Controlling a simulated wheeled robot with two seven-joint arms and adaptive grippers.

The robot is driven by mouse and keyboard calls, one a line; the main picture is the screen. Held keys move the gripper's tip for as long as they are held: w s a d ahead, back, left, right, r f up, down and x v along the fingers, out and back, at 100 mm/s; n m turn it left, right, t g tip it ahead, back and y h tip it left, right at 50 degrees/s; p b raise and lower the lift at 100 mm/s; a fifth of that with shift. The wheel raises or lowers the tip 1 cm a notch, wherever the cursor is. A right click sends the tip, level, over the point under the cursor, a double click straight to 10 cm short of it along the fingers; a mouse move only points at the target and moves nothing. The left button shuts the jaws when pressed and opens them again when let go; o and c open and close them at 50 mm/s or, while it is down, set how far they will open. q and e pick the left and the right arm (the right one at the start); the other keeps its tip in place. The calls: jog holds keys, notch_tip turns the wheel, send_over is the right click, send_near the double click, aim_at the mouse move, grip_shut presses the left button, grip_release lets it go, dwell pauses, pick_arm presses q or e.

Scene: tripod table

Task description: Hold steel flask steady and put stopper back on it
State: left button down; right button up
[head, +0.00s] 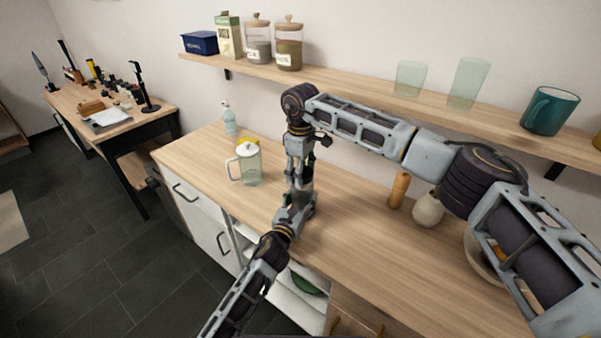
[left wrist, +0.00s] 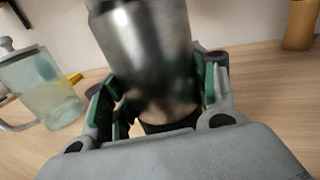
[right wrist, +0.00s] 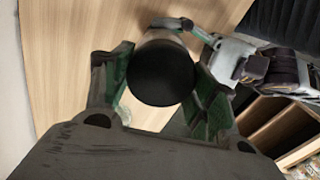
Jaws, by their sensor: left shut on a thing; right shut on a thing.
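The steel flask (left wrist: 150,50) is a shiny grey cylinder, held between the green-padded fingers of my left gripper (left wrist: 160,95). In the head view my left gripper (head: 299,203) reaches in from the front, low over the counter. My right gripper (head: 300,165) points down just above it. In the right wrist view my right gripper (right wrist: 160,85) is shut on the stopper (right wrist: 161,73), a dark round piece seen from its top. The stopper lies over the flask from this view and hides its mouth. I cannot tell whether they touch.
A glass jug with a lid (head: 249,165) and a clear bottle (head: 229,118) stand left on the counter (head: 365,250). A wooden cylinder (head: 399,190), a pale vase (head: 428,210) and a bowl (head: 474,250) stand right. A wall shelf (head: 350,82) runs behind my right arm.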

dwell(0.3)
jog(key=o, duration=1)
jog(key=shift+r, duration=0.1)
jog(key=shift+r, duration=2.15)
jog(key=shift+r, duration=0.1)
jog(key=shift+c, duration=0.4)
